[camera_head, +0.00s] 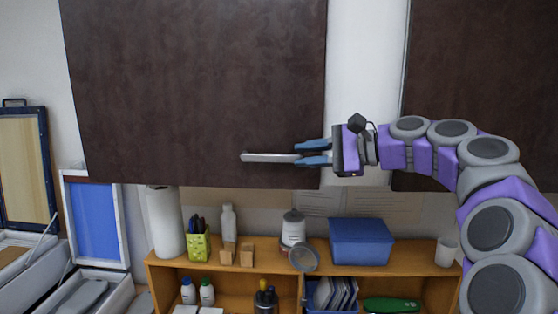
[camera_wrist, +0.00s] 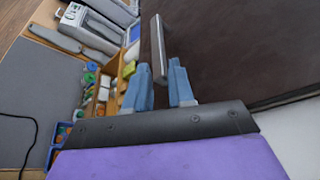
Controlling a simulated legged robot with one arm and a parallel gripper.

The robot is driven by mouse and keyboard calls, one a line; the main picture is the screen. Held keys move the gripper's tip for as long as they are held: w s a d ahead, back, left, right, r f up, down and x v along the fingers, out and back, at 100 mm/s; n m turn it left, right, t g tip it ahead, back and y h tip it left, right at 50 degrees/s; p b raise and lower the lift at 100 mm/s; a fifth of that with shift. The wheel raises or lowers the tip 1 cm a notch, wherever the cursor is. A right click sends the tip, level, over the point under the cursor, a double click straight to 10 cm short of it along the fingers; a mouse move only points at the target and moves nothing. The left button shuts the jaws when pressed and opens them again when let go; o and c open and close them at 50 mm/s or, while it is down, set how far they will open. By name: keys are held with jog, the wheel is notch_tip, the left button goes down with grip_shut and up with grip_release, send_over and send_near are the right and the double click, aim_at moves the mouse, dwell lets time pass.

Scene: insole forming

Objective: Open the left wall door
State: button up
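The left wall door (camera_head: 190,80) is a large dark brown panel at the upper left of the head view, and it looks shut. It also fills the upper right of the wrist view (camera_wrist: 235,45). Its pale bar handle (camera_head: 262,157) lies horizontally near the lower right of the panel. My gripper (camera_head: 298,153) reaches in from the right, at the handle's right end. In the wrist view the handle (camera_wrist: 156,45) runs between the two blue fingertips (camera_wrist: 158,78), with small gaps seeming to show at its sides. The fingers are apart; firm contact cannot be made out.
A second brown door (camera_head: 480,70) is at the right behind my arm. Below stands a wooden shelf (camera_head: 270,246) with a paper roll (camera_head: 164,222), bottles, a blue bin (camera_head: 361,242) and a white cup (camera_head: 446,251). Framed screens (camera_head: 95,220) stand at the left.

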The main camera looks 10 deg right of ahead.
aim_at(289, 157)
jog(key=x, duration=0.6)
jog(key=shift+a, duration=0.15)
jog(key=shift+w+a, duration=0.15)
jog(key=shift+a, duration=0.25)
jog(key=shift+d, duration=0.25)
jog(key=shift+c, duration=1.1)
jog(key=shift+f, duration=0.1)
grip_shut()
